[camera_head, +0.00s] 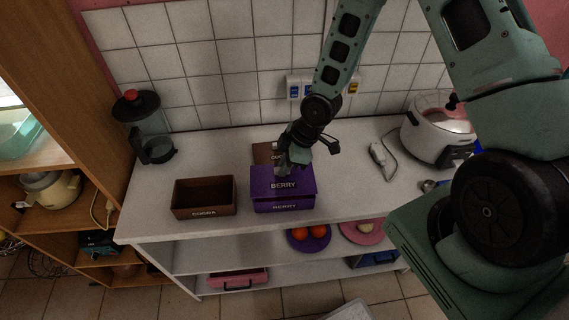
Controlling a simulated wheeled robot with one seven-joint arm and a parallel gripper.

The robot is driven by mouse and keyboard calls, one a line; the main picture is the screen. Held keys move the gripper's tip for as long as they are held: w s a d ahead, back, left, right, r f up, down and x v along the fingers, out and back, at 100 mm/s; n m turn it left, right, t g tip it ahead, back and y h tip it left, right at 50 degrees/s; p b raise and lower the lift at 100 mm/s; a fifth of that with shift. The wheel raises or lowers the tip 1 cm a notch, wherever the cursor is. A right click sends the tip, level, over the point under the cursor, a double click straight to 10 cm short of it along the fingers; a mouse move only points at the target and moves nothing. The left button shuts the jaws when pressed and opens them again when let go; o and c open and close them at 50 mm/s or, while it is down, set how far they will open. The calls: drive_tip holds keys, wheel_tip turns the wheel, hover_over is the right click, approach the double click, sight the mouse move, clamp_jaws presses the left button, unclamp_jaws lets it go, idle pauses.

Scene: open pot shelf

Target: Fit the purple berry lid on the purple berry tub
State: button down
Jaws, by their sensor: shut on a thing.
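The purple berry lid (283,184) is a flat piece marked BERRY. It lies over the purple berry tub (284,207), whose front wall also carries a BERRY label. The lid covers the tub's opening and most of its upper part, and its left edge shows slightly beyond the tub. I cannot tell whether the lid rests on the rim or is just above it. My gripper (284,165) is at the lid's back part, pointing down, shut on the lid. The fingertips are small and dark, and the grip point is partly hidden.
An open brown cocoa tub (203,212) stands to the left. A brown lid (264,149) lies behind the berry tub. A blender (150,130) is at the back left and a rice cooker (437,130) at the right. The white counter (350,185) is clear right of the tub.

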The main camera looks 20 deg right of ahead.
drive_tip(key=shift+f+b, duration=0.35)
drive_tip(key=shift+f, duration=0.1)
idle(0.5)
drive_tip(key=shift+f+b, duration=0.3)
drive_tip(key=shift+f, duration=0.05)
drive_tip(key=shift+f+b, duration=0.3)
drive_tip(key=shift+f, duration=0.1)
idle(0.5)
drive_tip(key=c, duration=1)
unclamp_jaws()
drive_tip(key=shift+d+r, duration=0.1)
drive_tip(key=shift+r, duration=0.05)
drive_tip(key=shift+p+v, duration=3.05)
drive_tip(key=shift+v, duration=0.35)
